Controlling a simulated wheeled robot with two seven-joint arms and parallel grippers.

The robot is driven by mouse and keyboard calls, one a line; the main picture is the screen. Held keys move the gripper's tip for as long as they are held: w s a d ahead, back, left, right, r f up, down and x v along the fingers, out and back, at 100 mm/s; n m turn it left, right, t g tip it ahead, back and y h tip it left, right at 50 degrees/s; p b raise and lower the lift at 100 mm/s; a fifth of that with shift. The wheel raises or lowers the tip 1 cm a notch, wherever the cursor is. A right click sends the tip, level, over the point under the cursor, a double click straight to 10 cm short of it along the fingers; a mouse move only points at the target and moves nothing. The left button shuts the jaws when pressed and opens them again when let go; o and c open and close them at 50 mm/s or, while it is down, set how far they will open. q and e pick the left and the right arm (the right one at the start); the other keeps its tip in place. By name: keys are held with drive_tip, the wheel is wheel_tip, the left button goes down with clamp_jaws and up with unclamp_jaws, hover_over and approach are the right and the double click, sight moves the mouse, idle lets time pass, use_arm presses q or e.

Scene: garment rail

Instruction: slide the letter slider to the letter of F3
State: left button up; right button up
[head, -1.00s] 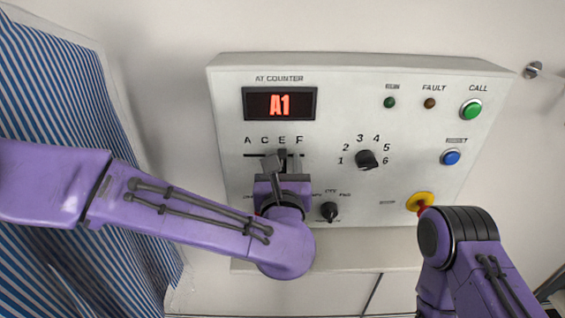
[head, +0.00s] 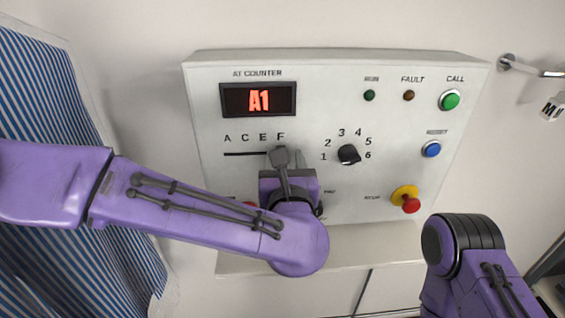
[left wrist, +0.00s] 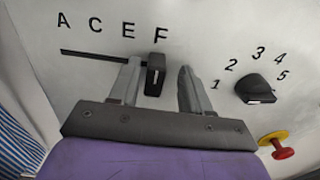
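The black slider knob (left wrist: 155,75) stands just below the letter F (left wrist: 160,35), at the right end of the slot (left wrist: 95,56), in the left wrist view. My left gripper (left wrist: 160,72) is open, with one finger on each side of the knob. The left finger is close against the knob; I cannot tell if it touches. The right finger is clearly apart from it. In the head view my left gripper (head: 290,158) hides the knob. The rotary number dial (head: 348,154) is right of the gripper. My right gripper is out of view.
The white panel (head: 205,125) also carries a green call button (head: 449,99), a blue button (head: 431,149) and a red and yellow knob (head: 406,199). My left arm covers the panel's lower left. A striped curtain (head: 40,90) hangs at left.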

use_arm(q)
drive_tip(key=shift+d, duration=0.1)
drive_tip(key=s+b, duration=0.4)
drive_tip(key=s, duration=0.6)
drive_tip(key=shift+s+d, duration=0.25)
drive_tip(key=shift+d, duration=0.15)
